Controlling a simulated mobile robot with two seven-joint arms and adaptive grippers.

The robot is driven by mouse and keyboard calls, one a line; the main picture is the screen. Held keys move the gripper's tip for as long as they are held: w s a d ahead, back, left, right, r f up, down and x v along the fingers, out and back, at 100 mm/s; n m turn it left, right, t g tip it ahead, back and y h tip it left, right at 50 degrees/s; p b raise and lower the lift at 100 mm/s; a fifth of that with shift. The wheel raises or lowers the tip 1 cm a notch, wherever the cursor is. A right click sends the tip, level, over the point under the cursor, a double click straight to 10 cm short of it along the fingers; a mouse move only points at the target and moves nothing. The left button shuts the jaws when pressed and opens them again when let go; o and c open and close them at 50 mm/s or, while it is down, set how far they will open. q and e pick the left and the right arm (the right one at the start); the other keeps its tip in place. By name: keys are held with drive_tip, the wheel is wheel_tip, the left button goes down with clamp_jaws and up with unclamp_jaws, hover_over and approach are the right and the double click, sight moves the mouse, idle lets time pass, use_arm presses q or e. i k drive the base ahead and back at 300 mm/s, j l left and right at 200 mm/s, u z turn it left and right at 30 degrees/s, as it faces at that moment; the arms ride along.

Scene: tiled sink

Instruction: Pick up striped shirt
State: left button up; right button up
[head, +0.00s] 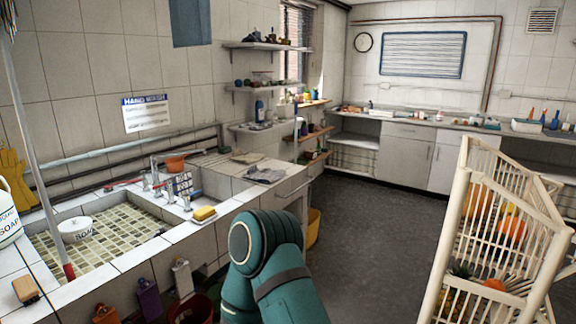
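No cloth in the head view shows clear stripes. A small crumpled grey cloth (265,175) lies on the tiled counter (225,180) to the right of the sink. A flatter beige cloth (247,157) lies just behind it. Both are too small to tell whether either is the striped shirt. A teal link of my own arm rises at the bottom middle, in front of the counter. Neither of my grippers shows in this view.
A tiled sink (110,240) with a white bowl (75,229) is at the left. A yellow sponge (204,213) sits on its edge. A cream slatted rack (455,230) stands at the right. The dark floor (365,240) between is clear. A yellow bucket (313,226) stands by the counter.

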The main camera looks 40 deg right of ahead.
sight(266, 175)
drive_tip(key=z, duration=1.2)
